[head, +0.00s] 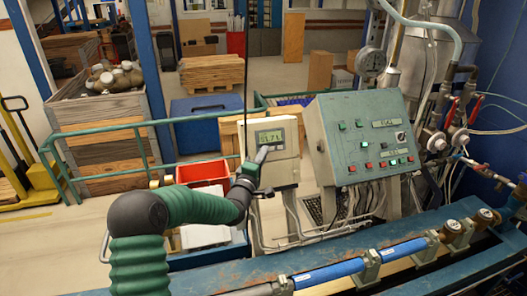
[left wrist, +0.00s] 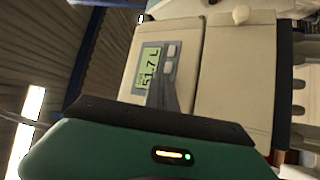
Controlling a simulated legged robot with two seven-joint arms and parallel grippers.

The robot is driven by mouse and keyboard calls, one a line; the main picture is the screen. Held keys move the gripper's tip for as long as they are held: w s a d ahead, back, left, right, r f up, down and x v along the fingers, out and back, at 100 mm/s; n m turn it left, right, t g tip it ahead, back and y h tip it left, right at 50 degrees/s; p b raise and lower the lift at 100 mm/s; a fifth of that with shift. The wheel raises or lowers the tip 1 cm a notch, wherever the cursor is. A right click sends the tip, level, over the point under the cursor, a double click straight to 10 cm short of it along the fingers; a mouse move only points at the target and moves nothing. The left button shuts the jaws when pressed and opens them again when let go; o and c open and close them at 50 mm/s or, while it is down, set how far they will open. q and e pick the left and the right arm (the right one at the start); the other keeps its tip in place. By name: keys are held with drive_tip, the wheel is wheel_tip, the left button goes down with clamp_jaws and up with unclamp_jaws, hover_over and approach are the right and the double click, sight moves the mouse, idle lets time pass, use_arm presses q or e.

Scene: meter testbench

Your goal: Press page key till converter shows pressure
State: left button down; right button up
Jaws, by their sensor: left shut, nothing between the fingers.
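The converter is a cream box (head: 284,172) on a stand left of the green control panel. Its lit green display (head: 269,136) appears to read 51.7 L. In the left wrist view the converter (left wrist: 236,75) is turned sideways, with the display (left wrist: 149,68) and small grey keys (left wrist: 171,50) beside it. My left gripper (head: 262,154) is shut and empty, its tip at the converter's front just below the display. In the left wrist view the dark fingers (left wrist: 178,97) point toward the keys. I cannot tell whether they touch a key. My right gripper is not in view.
The green control panel (head: 345,150) with buttons stands right of the converter. A blue pipe run (head: 330,272) crosses the front on a bench. A red bin (head: 203,173) and green railing (head: 110,128) lie to the left. Gauges and valves (head: 440,142) are at the far right.

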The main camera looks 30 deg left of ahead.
use_arm(q)
drive_tip(key=shift+s+d+r, duration=0.25)
drive_tip(key=shift+s+d, duration=0.25)
drive_tip(key=shift+w+a+f+b, duration=0.25)
drive_tip(key=shift+w+a+b, duration=0.25)
drive_tip(key=shift+a+b, duration=0.05)
idle(1.2)
drive_tip(key=shift+d, duration=0.1)
drive_tip(key=shift+s+d+r, duration=0.25)
drive_tip(key=shift+s+d, duration=0.2)
drive_tip(key=shift+s, duration=0.05)
idle(0.3)
